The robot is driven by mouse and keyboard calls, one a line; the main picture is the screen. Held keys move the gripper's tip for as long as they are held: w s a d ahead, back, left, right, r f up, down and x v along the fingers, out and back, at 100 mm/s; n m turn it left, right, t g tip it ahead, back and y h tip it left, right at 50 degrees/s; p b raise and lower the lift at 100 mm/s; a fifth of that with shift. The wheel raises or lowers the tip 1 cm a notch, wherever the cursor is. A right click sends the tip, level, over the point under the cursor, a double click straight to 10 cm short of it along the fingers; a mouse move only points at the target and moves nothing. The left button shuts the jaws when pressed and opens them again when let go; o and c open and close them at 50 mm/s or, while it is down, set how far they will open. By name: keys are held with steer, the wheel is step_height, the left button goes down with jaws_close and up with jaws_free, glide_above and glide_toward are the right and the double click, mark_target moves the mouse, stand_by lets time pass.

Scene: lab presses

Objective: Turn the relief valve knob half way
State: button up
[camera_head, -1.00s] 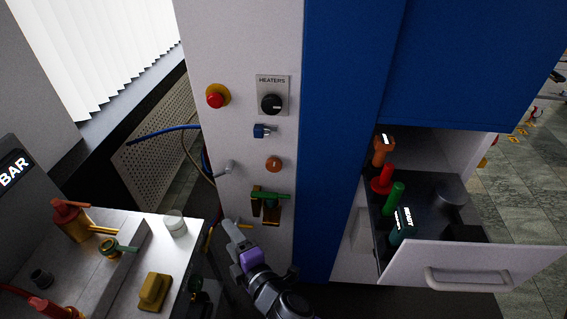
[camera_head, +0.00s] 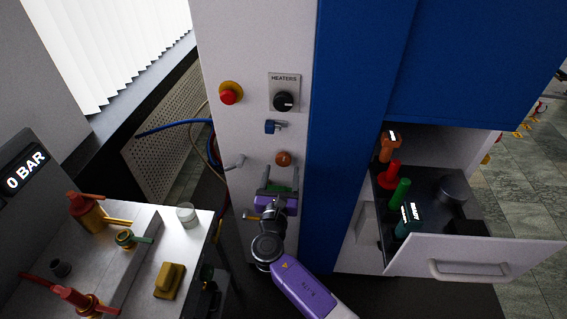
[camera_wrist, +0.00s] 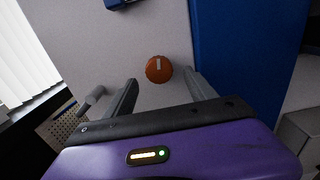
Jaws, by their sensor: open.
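A round orange-brown knob (camera_head: 283,158) is on the white panel front, below a small blue fitting. I take it to be the relief valve knob, but no label for it is readable. In the wrist view the knob (camera_wrist: 159,69) shows a pale mark running roughly up from its middle. My gripper (camera_head: 279,182) is just below the knob, facing the panel. In the wrist view my gripper (camera_wrist: 160,79) is open, one finger on each side below the knob, with nothing between them. Whether the fingertips reach the knob's depth is unclear.
Near the knob are a grey lever (camera_head: 235,161), the blue fitting (camera_head: 271,127), a black HEATERS dial (camera_head: 284,101) and a red button (camera_head: 229,95). An open drawer (camera_head: 470,258) juts out at right. A bench display (camera_head: 26,170) reads 0 BAR.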

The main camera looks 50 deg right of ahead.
mark_target(283, 163)
steer(key=shift+x, duration=2.2)
steer(key=shift+c, duration=0.3)
steer(key=c, duration=1.3)
